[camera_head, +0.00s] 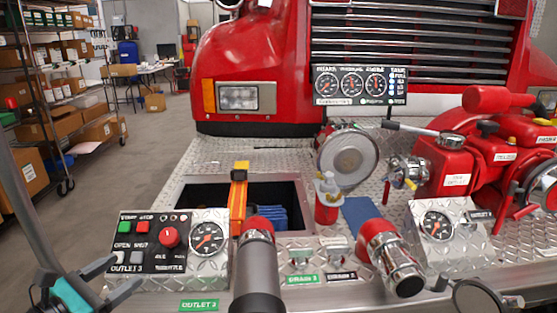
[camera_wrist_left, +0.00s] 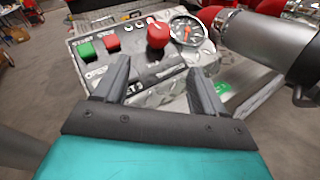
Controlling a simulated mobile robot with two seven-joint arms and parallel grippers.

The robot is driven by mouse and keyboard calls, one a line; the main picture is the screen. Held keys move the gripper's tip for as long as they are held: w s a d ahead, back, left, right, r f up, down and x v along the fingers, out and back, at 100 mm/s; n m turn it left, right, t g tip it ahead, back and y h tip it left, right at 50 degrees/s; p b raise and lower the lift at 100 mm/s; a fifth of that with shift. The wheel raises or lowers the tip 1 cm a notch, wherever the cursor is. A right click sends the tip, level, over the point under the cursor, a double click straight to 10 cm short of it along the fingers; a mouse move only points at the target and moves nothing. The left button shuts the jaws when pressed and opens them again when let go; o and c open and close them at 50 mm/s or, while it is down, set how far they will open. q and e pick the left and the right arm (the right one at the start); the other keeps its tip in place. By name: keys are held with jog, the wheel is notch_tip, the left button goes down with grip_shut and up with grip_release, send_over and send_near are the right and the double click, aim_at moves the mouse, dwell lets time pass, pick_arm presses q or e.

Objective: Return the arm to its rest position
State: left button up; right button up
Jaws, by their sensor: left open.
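My left gripper (camera_head: 125,272) is at the lower left of the head view, at the lower left corner of the control panel (camera_head: 150,225). Its dark fingers are apart with nothing between them. In the left wrist view my left gripper (camera_wrist_left: 158,68) shows open in front of the panel (camera_wrist_left: 150,95). The panel carries a green button (camera_wrist_left: 86,50), a red button (camera_wrist_left: 112,41), a red knob (camera_wrist_left: 158,34) and a gauge (camera_wrist_left: 186,30). I cannot tell whether a fingertip touches the panel. My right gripper does not show.
A grey cylinder with a red end (camera_head: 258,265) stands right of the panel. An open bin (camera_head: 275,190) lies behind it. A chrome and red outlet (camera_head: 390,257) and a red pump (camera_head: 470,165) are farther right. Open floor (camera_head: 145,160) lies at left, beside shelves (camera_head: 50,90).

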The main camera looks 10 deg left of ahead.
pick_arm(q)
jog(key=s+d+f+m+g+y+p, duration=0.15)
jog(key=s+d+f+m+g, duration=0.4)
jog(key=d+f+m, duration=0.75)
jog(key=s+d+f+m, duration=0.1)
jog(key=s+d+m, duration=0.2)
jog(key=m, duration=0.6)
jog(key=s+d+f+m+y+p, duration=0.1)
jog(key=s+d+m, duration=0.3)
jog(key=m, duration=0.5)
jog(key=shift+d+f+m, duration=0.4)
jog(key=shift+d+f, duration=0.1)
jog(key=shift+d, duration=0.35)
jog(key=shift+y, duration=0.25)
dwell(1.0)
